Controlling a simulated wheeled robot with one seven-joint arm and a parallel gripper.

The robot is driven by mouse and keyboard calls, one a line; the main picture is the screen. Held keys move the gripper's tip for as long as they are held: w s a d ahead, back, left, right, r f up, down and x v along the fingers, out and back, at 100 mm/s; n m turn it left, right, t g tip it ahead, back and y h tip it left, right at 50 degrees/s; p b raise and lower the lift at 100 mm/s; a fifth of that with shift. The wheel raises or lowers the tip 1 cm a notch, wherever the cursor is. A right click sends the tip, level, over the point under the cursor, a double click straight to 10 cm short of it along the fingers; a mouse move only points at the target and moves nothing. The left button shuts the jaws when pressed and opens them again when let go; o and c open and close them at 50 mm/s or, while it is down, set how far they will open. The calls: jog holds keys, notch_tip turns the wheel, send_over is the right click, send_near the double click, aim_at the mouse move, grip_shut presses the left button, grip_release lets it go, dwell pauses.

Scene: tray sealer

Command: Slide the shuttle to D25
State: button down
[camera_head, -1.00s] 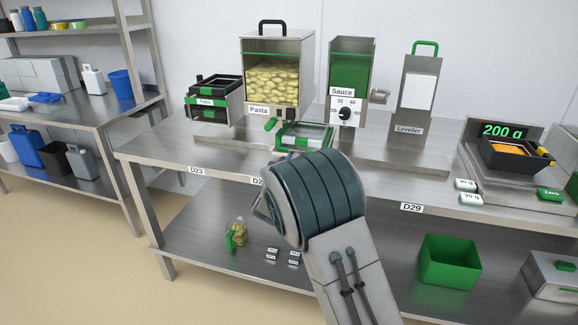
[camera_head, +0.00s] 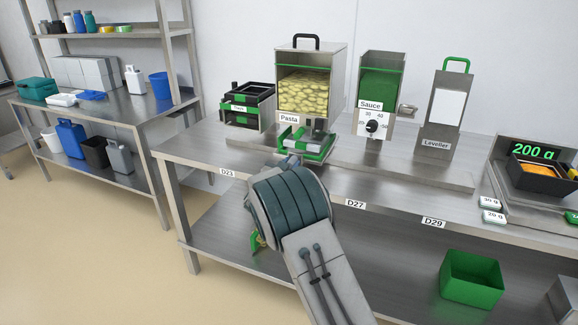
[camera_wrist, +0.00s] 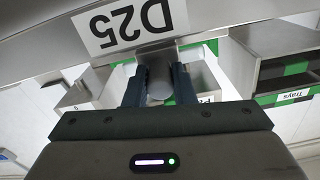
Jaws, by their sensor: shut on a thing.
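The shuttle (camera_head: 305,143), a green, white and grey carriage, stands on the bench below and in front of the pasta hopper (camera_head: 309,92). In the wrist view my gripper (camera_wrist: 158,75) is shut on a grey round handle (camera_wrist: 159,88) at the bench edge, taken to be the shuttle's. The D25 label (camera_wrist: 122,22) shows upside down there, close beside the handle and a little left of it. In the head view my arm hides D25 and most of my gripper. Labels D23 (camera_head: 228,172) and D27 (camera_head: 355,204) show on either side of my arm.
A tray stack (camera_head: 246,107) stands left of the pasta hopper. The sauce dispenser (camera_head: 379,82), leveller (camera_head: 443,120) and a scale reading 200 g (camera_head: 533,152) stand to the right. A green bin (camera_head: 471,280) is on the lower shelf. The bench front right of the shuttle is clear.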

jog(key=c, duration=1.2)
grip_release()
jog(key=shift+d, duration=0.1)
jog(key=p+v, duration=0.1)
jog(key=v, duration=1.2)
jog(key=shift+s, duration=0.35)
jog(key=shift+r, duration=0.1)
